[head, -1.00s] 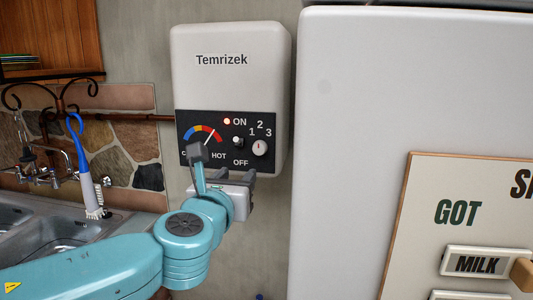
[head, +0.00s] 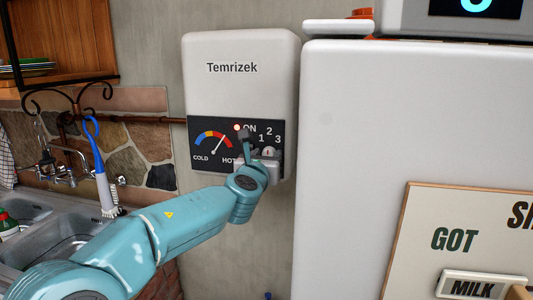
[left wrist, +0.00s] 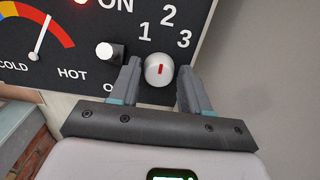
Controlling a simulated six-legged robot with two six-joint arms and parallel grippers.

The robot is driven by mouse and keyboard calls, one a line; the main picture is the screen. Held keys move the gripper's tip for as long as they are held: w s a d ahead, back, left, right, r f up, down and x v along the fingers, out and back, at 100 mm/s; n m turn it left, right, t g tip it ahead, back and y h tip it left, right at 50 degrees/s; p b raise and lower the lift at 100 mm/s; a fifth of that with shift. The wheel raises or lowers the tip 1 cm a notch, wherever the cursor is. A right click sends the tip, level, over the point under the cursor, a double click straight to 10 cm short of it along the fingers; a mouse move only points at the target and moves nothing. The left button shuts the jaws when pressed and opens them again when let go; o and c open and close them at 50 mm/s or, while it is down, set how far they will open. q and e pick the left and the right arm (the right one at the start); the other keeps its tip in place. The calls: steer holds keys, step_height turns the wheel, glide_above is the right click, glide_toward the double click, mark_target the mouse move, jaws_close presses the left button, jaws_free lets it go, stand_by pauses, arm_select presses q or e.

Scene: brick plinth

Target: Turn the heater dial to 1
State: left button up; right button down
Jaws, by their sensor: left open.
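The white heater (head: 225,88) hangs on the wall, with a black control panel (head: 200,170) low on its front. The heater dial is round and white with a red mark, and shows best in the left wrist view (left wrist: 159,69); in the head view (head: 268,152) it is partly covered. Its mark stands nearly upright, roughly between the directions of 1 and 2. My left gripper (left wrist: 158,75) is open, one finger on each side of the dial, with small gaps apparent. In the head view my left gripper (head: 258,150) covers the panel's lower right. My right gripper is not in view.
A white on/off switch knob (left wrist: 105,50) sits just left of the left finger. The red lamp (head: 237,127) by ON is lit. A large white fridge (head: 345,150) stands close on the right. A sink (head: 65,240) with a blue brush (head: 98,160) is at the left.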

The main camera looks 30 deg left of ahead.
arm_select(q)
steer(key=shift+a, duration=0.1)
steer(key=c, duration=0.7)
steer(key=shift+c, duration=0.2)
steer(key=shift+n, duration=0.3)
steer(key=shift+a+n+b, duration=0.1)
steer(key=shift+n+b, duration=2.95)
steer(key=shift+n, duration=1.25)
